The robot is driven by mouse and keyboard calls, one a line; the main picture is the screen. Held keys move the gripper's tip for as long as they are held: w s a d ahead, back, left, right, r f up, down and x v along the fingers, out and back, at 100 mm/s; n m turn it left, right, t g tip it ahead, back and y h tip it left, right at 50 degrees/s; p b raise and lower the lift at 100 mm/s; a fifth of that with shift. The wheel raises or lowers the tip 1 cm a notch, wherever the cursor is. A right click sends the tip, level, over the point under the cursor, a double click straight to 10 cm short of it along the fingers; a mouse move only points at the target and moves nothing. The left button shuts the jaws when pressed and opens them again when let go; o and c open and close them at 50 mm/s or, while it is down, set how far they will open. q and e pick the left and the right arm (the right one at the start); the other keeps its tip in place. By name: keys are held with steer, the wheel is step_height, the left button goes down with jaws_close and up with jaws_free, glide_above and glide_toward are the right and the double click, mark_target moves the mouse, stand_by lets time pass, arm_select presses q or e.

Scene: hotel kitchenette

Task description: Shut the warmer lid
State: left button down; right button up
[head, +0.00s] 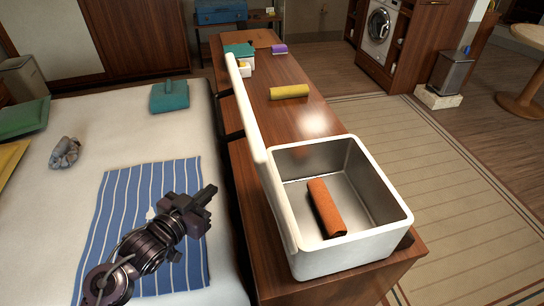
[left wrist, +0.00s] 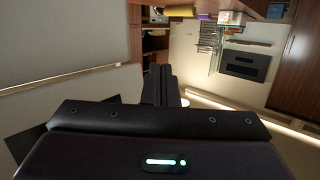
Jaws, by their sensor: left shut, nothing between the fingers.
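The warmer (head: 345,262) is a white box with a metal inside, standing at the near end of the wooden counter. Its lid (head: 256,125) stands upright, open, along the box's left side. An orange-brown rolled towel (head: 325,208) lies inside on the warmer's floor. My left gripper (head: 211,191) is over the bed, left of the warmer and lid, apart from both. It is shut and empty; its closed fingers (left wrist: 160,85) also show in the left wrist view. My right gripper is not in view.
A yellow rolled towel (head: 289,91), a purple item (head: 279,48) and a green item (head: 239,50) lie farther along the counter (head: 270,75). A blue striped cloth (head: 125,200) lies on the bed. The floor right of the counter is clear.

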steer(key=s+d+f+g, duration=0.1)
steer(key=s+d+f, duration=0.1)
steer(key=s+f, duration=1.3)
arm_select(q)
steer(key=s+a+r+m+g+h, duration=0.3)
steer(key=a+r+m+g+h, duration=0.15)
steer(key=r+h, duration=0.45)
steer(key=s+a+r+m+g+h, duration=0.35)
steer(key=r+m+h, duration=0.2)
steer(key=h, duration=0.45)
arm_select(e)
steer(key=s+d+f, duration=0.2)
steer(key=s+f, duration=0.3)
arm_select(q)
steer(key=d+f+p+x, duration=0.1)
steer(key=p+x, duration=0.5)
steer(key=x, duration=0.7)
steer(key=shift+d+n+t+h+p, duration=0.3)
steer(key=shift+d+n, duration=0.05)
steer(key=shift+n, duration=0.05)
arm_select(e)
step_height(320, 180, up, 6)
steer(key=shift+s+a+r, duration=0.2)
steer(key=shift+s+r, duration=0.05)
arm_select(q)
steer(key=shift+w+r, duration=0.15)
steer(key=shift+w, duration=0.05)
